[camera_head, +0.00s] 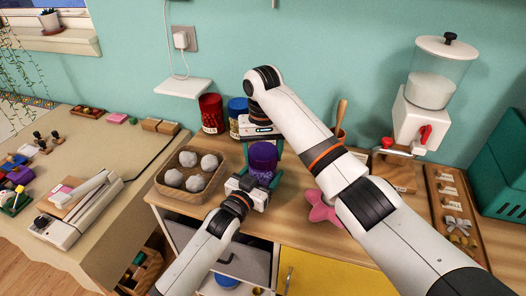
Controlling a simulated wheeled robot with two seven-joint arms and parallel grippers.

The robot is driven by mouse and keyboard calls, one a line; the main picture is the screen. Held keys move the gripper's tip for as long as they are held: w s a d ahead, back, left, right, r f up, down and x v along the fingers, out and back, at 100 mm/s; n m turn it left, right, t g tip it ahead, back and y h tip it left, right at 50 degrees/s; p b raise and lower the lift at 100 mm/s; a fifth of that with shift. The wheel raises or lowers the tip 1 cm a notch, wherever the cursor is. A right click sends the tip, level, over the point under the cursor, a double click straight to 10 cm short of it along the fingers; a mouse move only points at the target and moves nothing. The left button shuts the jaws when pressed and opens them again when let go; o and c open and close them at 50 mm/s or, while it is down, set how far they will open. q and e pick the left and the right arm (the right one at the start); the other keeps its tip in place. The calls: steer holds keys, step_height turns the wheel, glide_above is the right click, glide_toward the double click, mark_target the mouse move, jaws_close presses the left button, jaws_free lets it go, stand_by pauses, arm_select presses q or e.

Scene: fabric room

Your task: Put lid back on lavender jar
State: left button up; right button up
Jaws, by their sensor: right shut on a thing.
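A purple jar with a darker purple top (263,155) stands near the middle of the wooden counter; the boundary between lid and jar is hard to make out. My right gripper (262,142) reaches down from above, shut on the purple top, with one finger at each side. My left gripper (262,182) is low in front of the jar, its fingers beside the lower part. The fingers and the jar overlap, so its grip is unclear. The lower jar is partly hidden by the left gripper.
A wooden tray (161,190) with several whitish balls is left of the jar. A pink star-shaped thing (321,210) lies to the right. A dispenser (422,115) stands farther right. An open drawer (189,247) is below the counter.

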steer(key=m, duration=0.4)
steer(key=o, duration=1.1)
steer(key=shift+r, duration=2.3)
steer(key=shift+c, duration=0.4)
